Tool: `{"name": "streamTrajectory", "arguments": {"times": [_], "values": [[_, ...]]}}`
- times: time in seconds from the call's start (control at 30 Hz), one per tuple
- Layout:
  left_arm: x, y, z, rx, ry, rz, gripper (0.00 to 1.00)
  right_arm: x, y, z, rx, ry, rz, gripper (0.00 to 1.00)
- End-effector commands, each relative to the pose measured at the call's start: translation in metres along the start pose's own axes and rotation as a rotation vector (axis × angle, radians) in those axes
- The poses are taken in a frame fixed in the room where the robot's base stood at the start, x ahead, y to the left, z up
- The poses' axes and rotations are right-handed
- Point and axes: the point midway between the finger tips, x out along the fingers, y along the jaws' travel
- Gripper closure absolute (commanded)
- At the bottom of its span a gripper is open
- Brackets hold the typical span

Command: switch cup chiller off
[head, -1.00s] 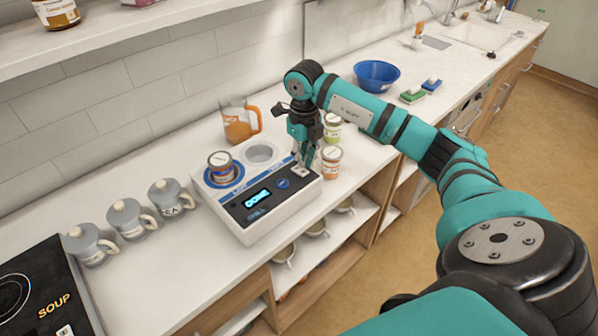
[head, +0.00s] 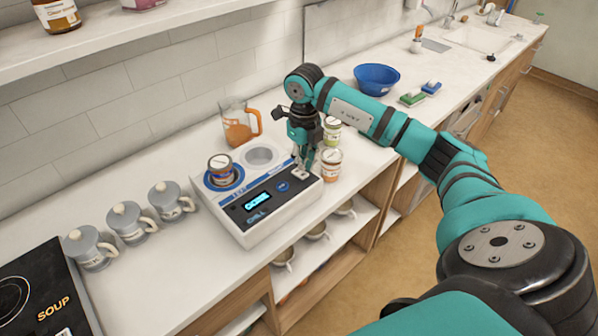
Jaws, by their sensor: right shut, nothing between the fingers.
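The cup chiller (head: 262,224) is a white box with a dark front panel on the counter. Its panel has a lit blue display (head: 257,201), a blue button (head: 282,187) and a pale switch (head: 300,173) near the right end. A jar (head: 221,168) stands in its left round well; the right well (head: 258,155) is empty. My right gripper (head: 304,166) is shut and points down over the right end of the panel, at the pale switch. I cannot tell whether the fingertips touch it. My left gripper is not in view.
Jars (head: 328,164) stand close to the right of the chiller and my gripper. A jug with orange contents (head: 239,124) is behind. Several lidded grey pots (head: 128,222) and a black soup hob (head: 40,290) are to the left. A blue bowl (head: 377,79) is further right.

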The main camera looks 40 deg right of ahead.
Motion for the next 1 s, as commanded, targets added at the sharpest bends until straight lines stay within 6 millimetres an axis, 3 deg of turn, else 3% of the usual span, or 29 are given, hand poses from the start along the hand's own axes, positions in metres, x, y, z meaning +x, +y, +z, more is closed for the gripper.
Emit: {"name": "streamTrajectory", "arguments": {"times": [1.0], "values": [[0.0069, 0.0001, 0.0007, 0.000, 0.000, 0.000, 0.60, 0.0096, -0.0001, -0.0001, 0.000, 0.000, 0.000, 1.00]]}}
